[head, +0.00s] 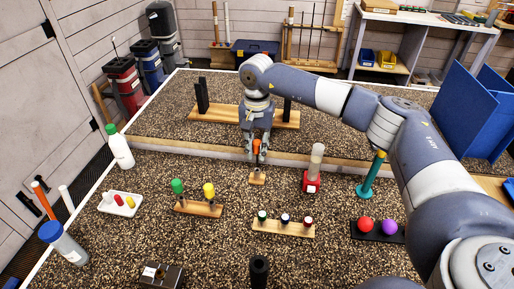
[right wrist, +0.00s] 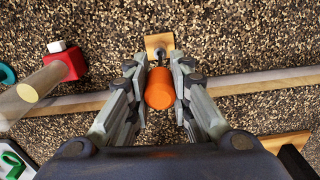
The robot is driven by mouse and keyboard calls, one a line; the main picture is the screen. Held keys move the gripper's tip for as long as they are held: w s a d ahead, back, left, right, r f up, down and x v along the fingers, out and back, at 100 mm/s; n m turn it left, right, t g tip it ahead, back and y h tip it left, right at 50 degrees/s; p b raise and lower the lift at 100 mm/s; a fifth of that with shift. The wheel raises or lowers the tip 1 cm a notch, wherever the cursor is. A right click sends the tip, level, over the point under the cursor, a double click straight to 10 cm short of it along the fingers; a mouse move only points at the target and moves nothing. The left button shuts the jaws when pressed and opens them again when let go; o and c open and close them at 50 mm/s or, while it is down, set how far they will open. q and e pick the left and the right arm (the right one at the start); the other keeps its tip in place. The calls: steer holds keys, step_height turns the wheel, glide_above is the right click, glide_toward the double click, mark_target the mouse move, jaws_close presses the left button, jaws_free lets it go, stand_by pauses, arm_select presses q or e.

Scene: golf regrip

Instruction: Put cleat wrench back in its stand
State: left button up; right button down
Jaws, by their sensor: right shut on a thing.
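My right gripper (head: 257,158) points down near the middle of the bench and is shut on the orange handle of the cleat wrench (head: 256,146). In the right wrist view the round orange handle end (right wrist: 160,88) sits between the two fingers (right wrist: 160,75). A small wooden block, the stand (head: 257,179), is directly below the gripper. In the right wrist view the stand (right wrist: 155,42) shows just past the fingertips, with a grey metal part over it. I cannot tell whether the wrench's tip is in the stand or just above it. My left gripper is out of view.
A red base with a pale cylinder (head: 312,182) and a teal post (head: 372,178) stand to the right. A wooden rack with green and yellow knobs (head: 198,208) is at left. Another rack (head: 284,229) is in front. A timber rail (head: 200,151) runs behind the stand.

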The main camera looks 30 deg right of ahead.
steer(key=shift+f+b, duration=1.65)
steer(key=shift+f, duration=0.65)
steer(key=c, duration=1.4)
jaws_free()
steer(key=shift+o, duration=0.2)
steer(key=shift+r, duration=0.2)
step_height(320, 180, up, 12)
steer(key=shift+f, duration=0.1)
steer(key=shift+f, duration=0.1)
